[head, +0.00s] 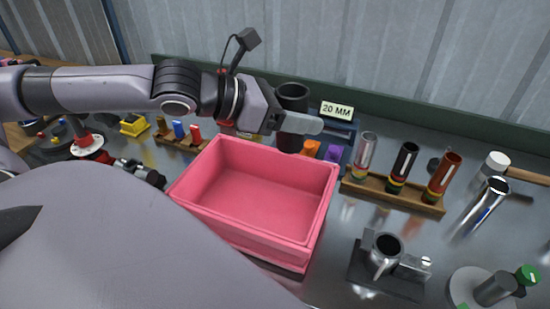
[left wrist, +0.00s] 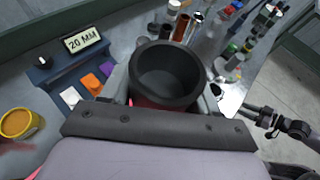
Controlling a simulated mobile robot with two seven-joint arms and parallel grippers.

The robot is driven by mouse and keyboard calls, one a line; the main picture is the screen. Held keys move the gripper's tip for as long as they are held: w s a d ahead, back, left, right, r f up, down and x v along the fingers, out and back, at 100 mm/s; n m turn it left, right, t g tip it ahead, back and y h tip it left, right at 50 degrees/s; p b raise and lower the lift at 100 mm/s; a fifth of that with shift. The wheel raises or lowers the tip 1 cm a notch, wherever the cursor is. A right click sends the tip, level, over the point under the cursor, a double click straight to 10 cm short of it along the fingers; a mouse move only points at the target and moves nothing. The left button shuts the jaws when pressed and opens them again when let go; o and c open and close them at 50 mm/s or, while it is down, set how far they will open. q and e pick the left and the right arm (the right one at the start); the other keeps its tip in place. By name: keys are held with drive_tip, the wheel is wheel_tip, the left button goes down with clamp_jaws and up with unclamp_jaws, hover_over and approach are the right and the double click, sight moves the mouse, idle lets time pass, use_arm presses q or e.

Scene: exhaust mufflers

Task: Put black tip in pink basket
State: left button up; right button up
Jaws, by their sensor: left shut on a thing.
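The black tip (head: 291,98) is a dark, hollow cylinder with an open round top. My left gripper (head: 292,122) is shut on it and holds it upright, above the far edge of the pink basket. In the left wrist view the black tip (left wrist: 167,75) sits between the two fingers, its open mouth facing the camera. The pink basket (head: 252,235) is an empty rectangular bin on the metal table in the head view. A small pink patch shows under the tip in the left wrist view.
A wooden rack (head: 400,196) with several upright tubes stands right of the basket. A blue stand with a "20 MM" sign (head: 337,110) is behind it. A metal fixture (head: 383,258) is at front right. Small coloured blocks stand at the back left.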

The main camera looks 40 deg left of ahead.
use_arm(q)
drive_tip(key=shift+f+b, duration=1.9)
drive_tip(key=shift+f, duration=7.35)
drive_tip(key=shift+f, duration=0.1)
drive_tip(key=shift+f, duration=0.2)
drive_tip(key=o, duration=0.9)
drive_tip(key=shift+r, duration=0.1)
drive_tip(key=shift+c, duration=0.2)
